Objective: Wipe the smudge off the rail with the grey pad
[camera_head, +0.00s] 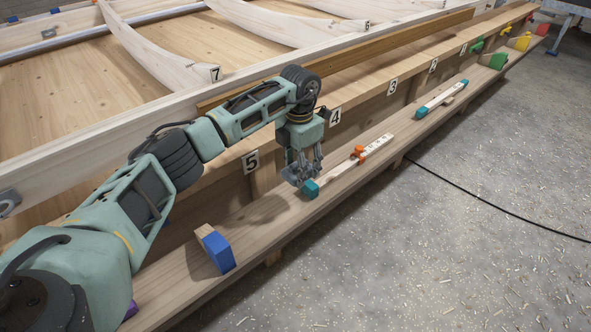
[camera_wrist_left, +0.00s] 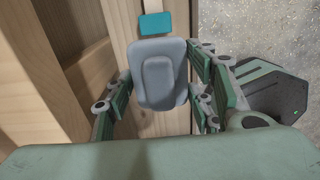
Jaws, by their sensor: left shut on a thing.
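My left gripper (camera_head: 302,178) is low over the long wooden rail (camera_head: 268,218), close to a teal block (camera_head: 311,189). In the left wrist view its fingers are on both sides of a rounded grey pad (camera_wrist_left: 157,75), shut on it. The pad is over pale wood, and the teal block (camera_wrist_left: 155,24) is just beyond it. I cannot tell whether the pad touches the wood. No smudge can be made out; the gripper and pad cover part of the surface. My right gripper is not in view.
A blue block (camera_head: 218,252) is on the rail nearer me. Farther along are a white strip with orange clips (camera_head: 362,155), a white strip with teal ends (camera_head: 441,98) and green blocks (camera_head: 498,61). A numbered wooden frame (camera_head: 120,130) borders the left; a black cable (camera_head: 490,205) crosses the open floor.

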